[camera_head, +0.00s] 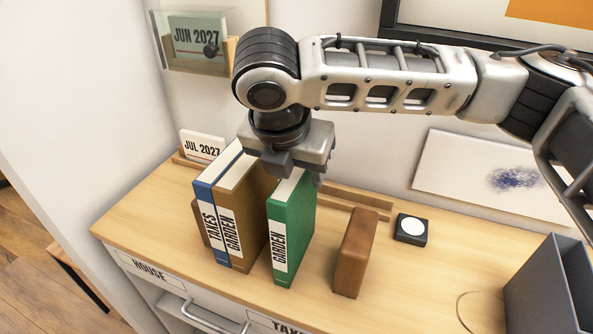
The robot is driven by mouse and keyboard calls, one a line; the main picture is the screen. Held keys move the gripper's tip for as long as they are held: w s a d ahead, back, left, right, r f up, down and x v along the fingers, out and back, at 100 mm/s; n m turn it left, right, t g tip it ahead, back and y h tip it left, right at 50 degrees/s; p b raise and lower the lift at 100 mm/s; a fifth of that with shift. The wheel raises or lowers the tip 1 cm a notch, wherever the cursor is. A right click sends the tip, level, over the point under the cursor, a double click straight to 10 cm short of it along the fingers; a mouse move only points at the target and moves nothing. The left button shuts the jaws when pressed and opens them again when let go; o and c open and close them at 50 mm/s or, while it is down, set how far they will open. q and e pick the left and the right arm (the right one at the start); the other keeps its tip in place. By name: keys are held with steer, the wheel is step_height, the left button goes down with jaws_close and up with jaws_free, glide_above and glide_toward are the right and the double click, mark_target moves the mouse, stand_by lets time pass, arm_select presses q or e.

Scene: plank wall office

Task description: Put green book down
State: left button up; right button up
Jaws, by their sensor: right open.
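The green book (297,232), labelled GARDEN, stands upright on the wooden desk top (400,300). A gap separates it from the brown book on its left. My right gripper (294,172) is directly above the green book, with its fingers at the book's top edge. The gripper is open, one finger on each side of the top; whether they touch the book is hard to tell. My left gripper is not in view.
A blue book (208,225) and a brown book (243,232) stand left, a wooden block (355,253) right. The desk's front right is mostly clear.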

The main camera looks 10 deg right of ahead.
steer(key=v, duration=1.1)
steer(key=shift+r, duration=0.3)
steer(key=shift+a, duration=0.1)
